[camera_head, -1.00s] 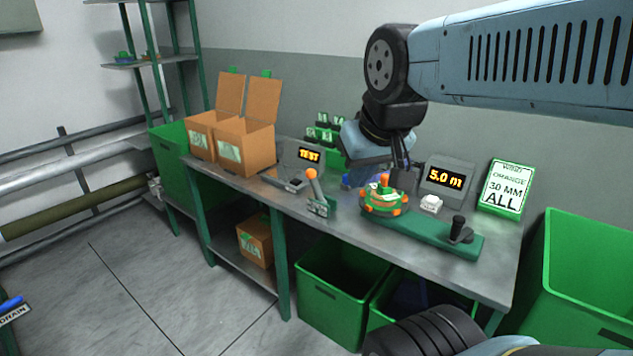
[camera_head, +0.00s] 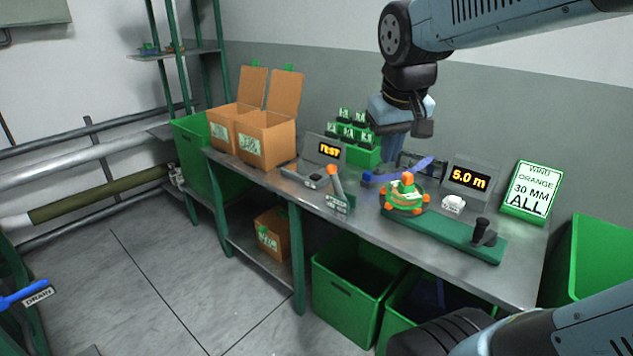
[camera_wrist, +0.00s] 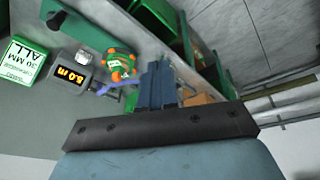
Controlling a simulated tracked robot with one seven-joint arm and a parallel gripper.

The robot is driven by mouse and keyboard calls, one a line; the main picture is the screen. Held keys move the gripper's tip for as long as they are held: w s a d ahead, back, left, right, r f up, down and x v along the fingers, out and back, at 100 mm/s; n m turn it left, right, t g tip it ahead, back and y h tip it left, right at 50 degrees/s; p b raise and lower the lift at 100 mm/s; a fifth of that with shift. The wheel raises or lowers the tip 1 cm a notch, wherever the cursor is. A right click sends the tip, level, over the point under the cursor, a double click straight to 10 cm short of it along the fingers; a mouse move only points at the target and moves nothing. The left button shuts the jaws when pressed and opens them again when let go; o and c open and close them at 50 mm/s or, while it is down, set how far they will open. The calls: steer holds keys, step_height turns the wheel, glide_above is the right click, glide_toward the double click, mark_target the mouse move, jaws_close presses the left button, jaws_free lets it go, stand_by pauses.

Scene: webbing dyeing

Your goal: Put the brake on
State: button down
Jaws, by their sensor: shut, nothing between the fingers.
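A lever with an orange knob (camera_head: 333,172) stands on the bench's front edge with a small label too small to read; I cannot tell if it is the brake. Right of it is a round green and orange reel (camera_head: 405,195) on a green base, also in the wrist view (camera_wrist: 119,65). A blue bar (camera_head: 400,173) lies behind the reel. My gripper (camera_head: 392,156) is above and behind the reel, apart from it. In the wrist view its blue fingers (camera_wrist: 157,72) are together and empty. A black-knobbed handle (camera_head: 483,233) stands at the base's right end.
The bench (camera_head: 345,222) also holds a "5.0 m" display (camera_head: 470,177), a "TEST" display (camera_head: 329,150), a sign reading "WIND ORANGE 30 MM ALL" (camera_head: 532,190), open cardboard boxes (camera_head: 265,143) and a green rack of bottles (camera_head: 360,150). Green bins (camera_head: 345,290) stand below.

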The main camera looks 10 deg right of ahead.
steer(key=w+d+f+g+h, duration=0.1)
steer(key=w+f+g+h, duration=0.1)
steer(key=w, duration=0.6)
steer(key=w+d+f+g+h, duration=0.1)
steer(key=w+f+g+h, duration=0.15)
steer(key=w, duration=0.55)
steer(key=n+g+h, duration=0.1)
steer(key=n+h, duration=0.2)
steer(key=h, duration=0.7)
glide_toward(335, 180)
step_height(335, 180, up, 4)
steer(key=s+d, duration=0.2)
steer(key=w+a+f+n+t+h, duration=0.1)
steer(key=w+a+f+t+h, duration=0.3)
steer(key=a+f, duration=0.5)
step_height(335, 180, down, 3)
steer(key=shift+w+r+n+h, duration=0.2)
steer(key=shift+w+n+h, duration=0.25)
steer(key=shift+h, duration=0.3)
steer(key=x, duration=1)
steer(key=shift+d, duration=0.15)
steer(key=shift+s+d+r, duration=0.5)
steer(key=shift+s+d, duration=0.15)
steer(key=shift+s, duration=0.1)
steer(key=shift+s+d+r, duration=0.3)
steer(key=shift+s+d, duration=0.15)
steer(key=shift+d, duration=0.05)
